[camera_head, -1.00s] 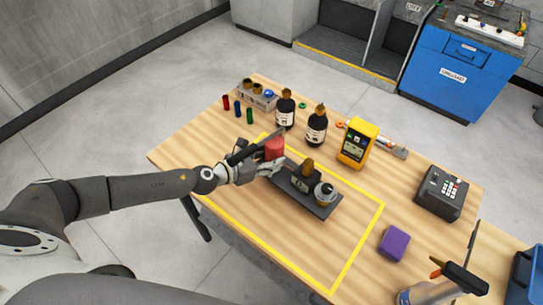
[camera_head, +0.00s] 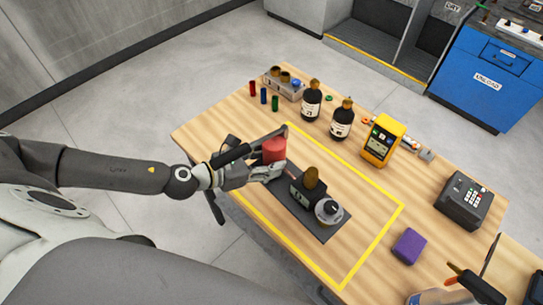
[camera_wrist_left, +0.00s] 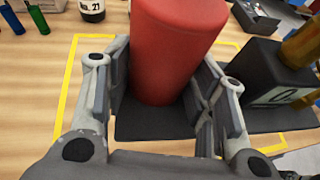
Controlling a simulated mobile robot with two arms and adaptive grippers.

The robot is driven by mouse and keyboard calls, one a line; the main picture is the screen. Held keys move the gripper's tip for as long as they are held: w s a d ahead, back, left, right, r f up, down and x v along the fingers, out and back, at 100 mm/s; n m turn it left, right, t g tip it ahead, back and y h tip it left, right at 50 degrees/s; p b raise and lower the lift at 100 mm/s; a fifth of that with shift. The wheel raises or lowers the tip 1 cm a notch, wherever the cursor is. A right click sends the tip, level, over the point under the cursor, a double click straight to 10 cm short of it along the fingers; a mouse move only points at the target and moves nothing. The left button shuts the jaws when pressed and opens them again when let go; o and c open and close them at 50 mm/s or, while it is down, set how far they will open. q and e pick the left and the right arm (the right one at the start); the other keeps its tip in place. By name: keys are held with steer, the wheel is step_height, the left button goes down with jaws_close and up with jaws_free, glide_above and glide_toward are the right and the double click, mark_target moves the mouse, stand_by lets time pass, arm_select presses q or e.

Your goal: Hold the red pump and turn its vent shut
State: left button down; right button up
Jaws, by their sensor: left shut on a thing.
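The red pump part (camera_head: 274,150) is an upright red cylinder at one end of a dark base plate (camera_head: 294,213) on the wooden table. My left gripper (camera_head: 267,161) is shut on it from the left. In the left wrist view the red cylinder (camera_wrist_left: 172,50) stands between the two fingers of the gripper (camera_wrist_left: 165,88). On the same plate are a dark block (camera_head: 303,194) with a brass-coloured top (camera_head: 311,177) and a round grey and black knob (camera_head: 329,210). I cannot tell which part is the vent.
A yellow line (camera_head: 378,233) outlines the work area. Two dark bottles (camera_head: 311,103) (camera_head: 341,123), a yellow meter (camera_head: 382,142), a keypad box (camera_head: 463,201) and a purple block (camera_head: 409,246) stand beyond it. Table between the plate and the right line is clear.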

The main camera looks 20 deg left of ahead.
arm_select(q)
steer(key=shift+d+r, duration=0.1)
steer(key=shift+r, duration=0.3)
